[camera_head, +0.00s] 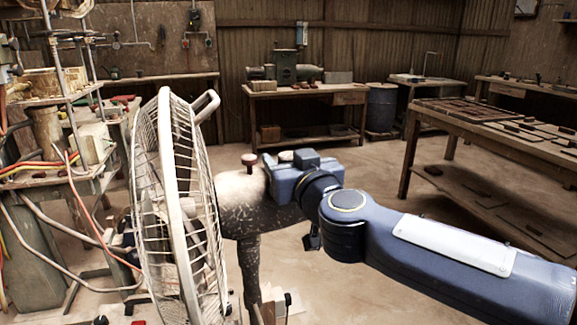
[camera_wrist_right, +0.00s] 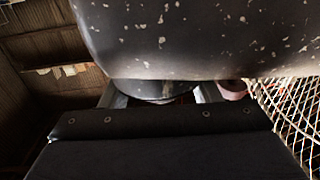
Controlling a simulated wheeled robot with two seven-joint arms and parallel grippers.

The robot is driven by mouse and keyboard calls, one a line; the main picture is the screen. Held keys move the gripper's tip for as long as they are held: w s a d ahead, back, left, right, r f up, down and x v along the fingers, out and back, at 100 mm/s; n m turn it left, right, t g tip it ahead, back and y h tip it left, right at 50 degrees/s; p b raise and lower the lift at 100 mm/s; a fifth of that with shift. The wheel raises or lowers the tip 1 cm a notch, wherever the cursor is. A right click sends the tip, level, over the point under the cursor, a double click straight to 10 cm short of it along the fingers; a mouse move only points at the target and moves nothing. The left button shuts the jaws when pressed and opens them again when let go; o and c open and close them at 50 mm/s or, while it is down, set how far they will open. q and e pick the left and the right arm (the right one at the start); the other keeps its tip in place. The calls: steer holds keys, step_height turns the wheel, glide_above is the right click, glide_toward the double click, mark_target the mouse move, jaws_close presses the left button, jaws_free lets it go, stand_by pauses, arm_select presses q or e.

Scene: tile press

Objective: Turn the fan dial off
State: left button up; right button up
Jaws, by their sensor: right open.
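The fan (camera_head: 185,200) stands at the left of the head view, with its white wire grille facing left and its dark, paint-speckled motor housing (camera_head: 245,200) behind it. A small round knob (camera_head: 249,159) sits on top of the housing. My right arm reaches in from the right, and its blue wrist is against or close behind the housing. In the wrist view the housing (camera_wrist_right: 200,38) fills the top. My right gripper (camera_wrist_right: 160,97) is open, with a finger on each side of a dark rounded part (camera_wrist_right: 155,88), possibly the dial; contact cannot be told. My left gripper is out of view.
A cluttered bench (camera_head: 85,165) with cables and hoses is left of the fan. A long table with trays (camera_head: 490,125) is at the right. The floor between is mostly clear.

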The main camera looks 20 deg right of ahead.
steer(key=shift+w, duration=0.1)
steer(key=c, duration=1)
